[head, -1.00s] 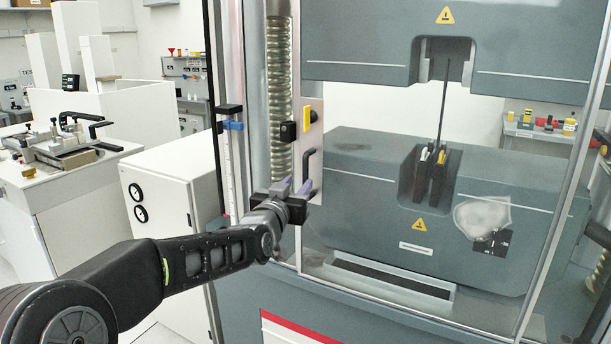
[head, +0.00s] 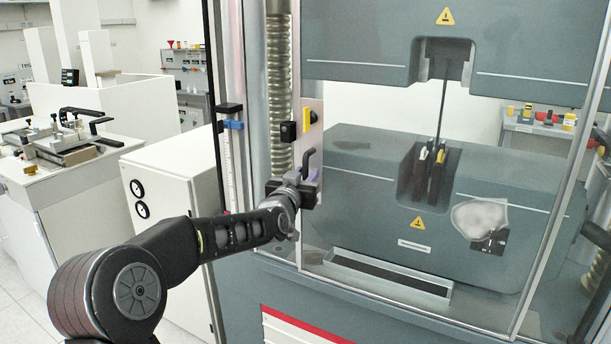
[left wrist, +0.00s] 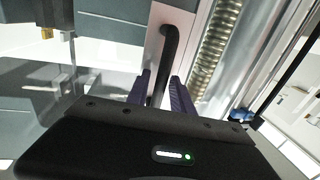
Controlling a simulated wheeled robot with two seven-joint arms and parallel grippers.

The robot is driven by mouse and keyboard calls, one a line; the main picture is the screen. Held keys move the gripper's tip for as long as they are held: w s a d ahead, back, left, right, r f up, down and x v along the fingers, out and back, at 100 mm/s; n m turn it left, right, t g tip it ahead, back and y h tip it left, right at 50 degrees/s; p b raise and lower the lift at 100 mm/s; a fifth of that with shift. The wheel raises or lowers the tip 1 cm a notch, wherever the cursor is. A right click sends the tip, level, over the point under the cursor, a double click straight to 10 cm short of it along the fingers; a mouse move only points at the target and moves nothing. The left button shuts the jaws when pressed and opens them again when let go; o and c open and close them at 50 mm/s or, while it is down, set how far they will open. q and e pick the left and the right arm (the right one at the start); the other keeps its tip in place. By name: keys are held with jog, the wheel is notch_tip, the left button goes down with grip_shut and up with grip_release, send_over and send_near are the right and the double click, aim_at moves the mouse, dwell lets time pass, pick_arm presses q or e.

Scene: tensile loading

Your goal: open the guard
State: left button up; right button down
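The guard (head: 370,222) is a clear panel with a metal frame across the front of the grey testing machine, and it looks closed. Its black bar handle (head: 308,160) stands on a light plate at the guard's left edge. My left gripper (head: 308,180) is at the lower part of this handle. In the left wrist view the black handle (left wrist: 168,45) runs down between the two purple fingers of my left gripper (left wrist: 160,92). The fingers stand apart on either side of it, with a gap visible. The handle's lower end is hidden by the gripper body. My right gripper is not in view.
A yellow-and-black latch block (head: 302,123) sits above the handle. A ribbed column (head: 279,90) and a scale with a blue slider (head: 232,125) stand left of the guard. A white cabinet (head: 180,185) is beside the machine. Behind the guard is a thin specimen (head: 441,105).

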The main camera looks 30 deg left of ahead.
pick_arm(q)
grip_shut()
dwell(1.1)
